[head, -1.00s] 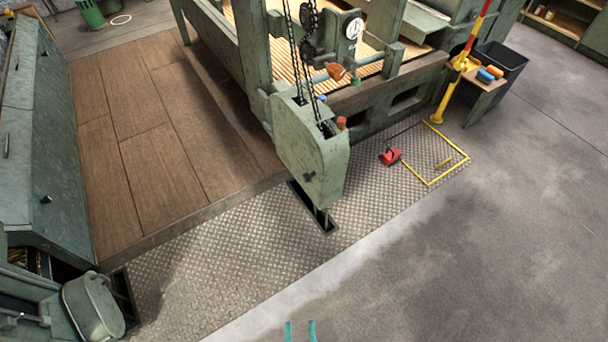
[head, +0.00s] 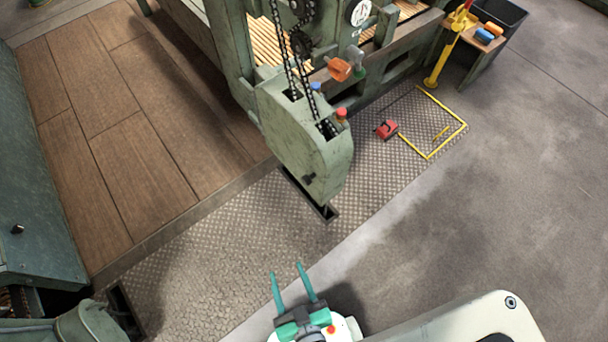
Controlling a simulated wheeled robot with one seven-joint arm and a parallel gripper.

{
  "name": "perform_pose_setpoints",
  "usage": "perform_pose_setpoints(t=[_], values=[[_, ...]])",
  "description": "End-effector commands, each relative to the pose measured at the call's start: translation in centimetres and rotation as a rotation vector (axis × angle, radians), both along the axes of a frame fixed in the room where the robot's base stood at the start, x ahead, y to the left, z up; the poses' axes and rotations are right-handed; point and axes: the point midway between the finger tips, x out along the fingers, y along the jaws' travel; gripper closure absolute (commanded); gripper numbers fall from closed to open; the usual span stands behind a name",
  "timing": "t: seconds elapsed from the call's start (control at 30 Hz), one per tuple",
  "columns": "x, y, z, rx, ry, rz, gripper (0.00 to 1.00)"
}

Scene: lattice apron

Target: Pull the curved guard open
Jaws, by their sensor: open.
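The curved guard (head: 305,135) is a worn green housing with a rounded outer edge at the machine's near corner. It stands over a dark slot in the chequered floor plate, and chains run down into its open top. A small dark knob (head: 309,178) shows low on its face. My gripper (head: 287,270) has two teal fingers, apart and empty. It is at the bottom centre of the head view, below the guard in the picture and clear of it.
A red pedal (head: 387,129) lies by a yellow floor outline (head: 445,140). A yellow post (head: 439,65) and a small table (head: 484,50) stand at the upper right. A green cabinet (head: 35,180) is at the left. Concrete floor (head: 480,220) at the right is clear.

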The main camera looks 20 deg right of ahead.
Motion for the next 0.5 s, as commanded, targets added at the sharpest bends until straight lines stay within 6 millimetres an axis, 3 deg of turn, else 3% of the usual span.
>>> perform_pose_setpoints(t=[0.03, 0.2, 0.3, 0.5], values=[[1.3, -0.4, -2.6, -0.006, 0.038, 0.002, 0.50], [5.1, -3.2, -10.3, -0.032, 0.176, -0.063, 0.50], [7.8, -5.1, -13.8, -0.052, 0.237, -0.136, 0.50], [13.7, -8.7, -18.4, -0.084, 0.306, -0.340, 0.50]])
